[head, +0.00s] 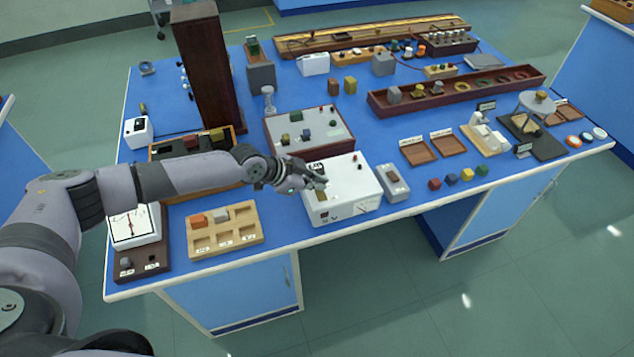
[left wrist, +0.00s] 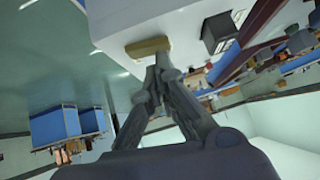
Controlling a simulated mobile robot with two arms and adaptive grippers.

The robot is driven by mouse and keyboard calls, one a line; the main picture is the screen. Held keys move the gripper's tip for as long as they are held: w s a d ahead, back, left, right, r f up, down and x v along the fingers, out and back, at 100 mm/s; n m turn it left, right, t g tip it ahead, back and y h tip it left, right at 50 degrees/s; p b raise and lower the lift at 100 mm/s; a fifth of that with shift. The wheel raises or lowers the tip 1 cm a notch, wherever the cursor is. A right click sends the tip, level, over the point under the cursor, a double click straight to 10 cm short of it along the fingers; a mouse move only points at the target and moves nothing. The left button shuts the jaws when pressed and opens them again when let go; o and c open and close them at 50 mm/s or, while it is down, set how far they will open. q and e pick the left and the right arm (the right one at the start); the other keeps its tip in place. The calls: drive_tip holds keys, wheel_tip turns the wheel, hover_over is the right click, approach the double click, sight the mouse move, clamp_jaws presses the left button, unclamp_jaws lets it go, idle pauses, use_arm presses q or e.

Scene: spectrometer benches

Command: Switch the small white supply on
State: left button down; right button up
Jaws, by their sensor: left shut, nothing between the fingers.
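A white box-shaped supply (head: 348,205) stands at the front edge of the blue bench in the head view, with small knobs on top. My left gripper (head: 318,183) is over its left top part, fingers shut and empty. In the left wrist view, the closed fingertips (left wrist: 163,62) are close to a tan bar-shaped piece (left wrist: 148,47) on the white supply face (left wrist: 120,28); I cannot tell whether they touch. A dark part (left wrist: 218,32) sits beside it. The gripper hides part of the supply. My right gripper is not in view.
A grey-white switch box (head: 394,184) stands just right of the supply. A wooden compartment tray (head: 240,240) is to its left, and a grey-topped board (head: 330,133) is behind. Another small white box (head: 138,132) stands at the far left. Coloured cubes (head: 451,179) lie to the right.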

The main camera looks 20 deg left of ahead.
use_arm(q)
drive_tip(key=f+b, duration=0.1)
drive_tip(key=b, duration=0.2)
drive_tip(key=shift+w+a+f+g, duration=0.1)
drive_tip(key=shift+a+f+g, duration=0.05)
drive_tip(key=shift+g, duration=0.15)
drive_tip(key=shift+r+n, duration=0.25)
drive_tip(key=shift+n, duration=0.05)
drive_tip(key=shift+w+a, duration=0.1)
drive_tip(key=shift+s+d+p, duration=0.45)
drive_tip(key=shift+s+p, duration=0.3)
drive_tip(key=shift+p, duration=0.05)
drive_tip(key=shift+s+d+f, duration=0.1)
drive_tip(key=shift+s+d, duration=0.05)
drive_tip(key=shift+s, duration=0.05)
